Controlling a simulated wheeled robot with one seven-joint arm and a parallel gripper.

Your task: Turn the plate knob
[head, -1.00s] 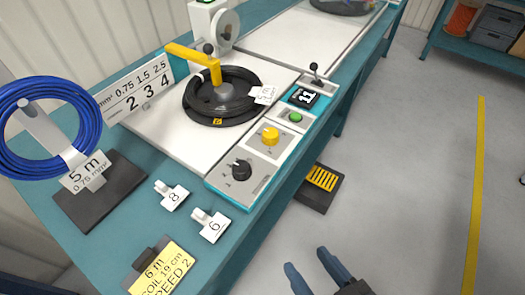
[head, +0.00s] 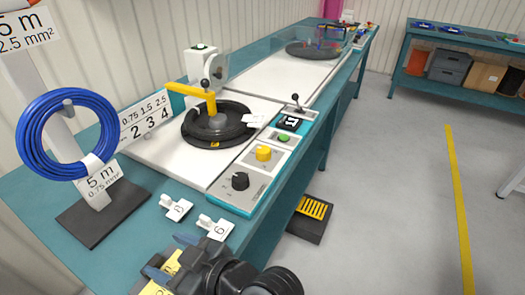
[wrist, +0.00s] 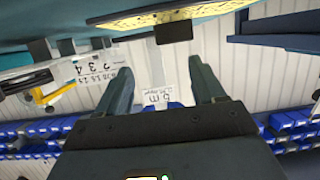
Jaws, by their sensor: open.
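The control panel (head: 250,178) runs along the front of the white winding station. It carries a black knob (head: 240,181) at its near end, a yellow knob (head: 263,153) behind it, and a green button (head: 284,138). I cannot tell from the markings which knob is the plate knob. My gripper (head: 168,258) is open over the near table edge, closer to me than the panel and apart from both knobs. Its two empty fingers (wrist: 160,82) show in the wrist view.
Two small numbered white tags (head: 216,228) lie between my gripper and the panel. A yellow card (head: 160,284) is partly hidden under my gripper. A blue coil (head: 65,135) hangs on a stand at left.

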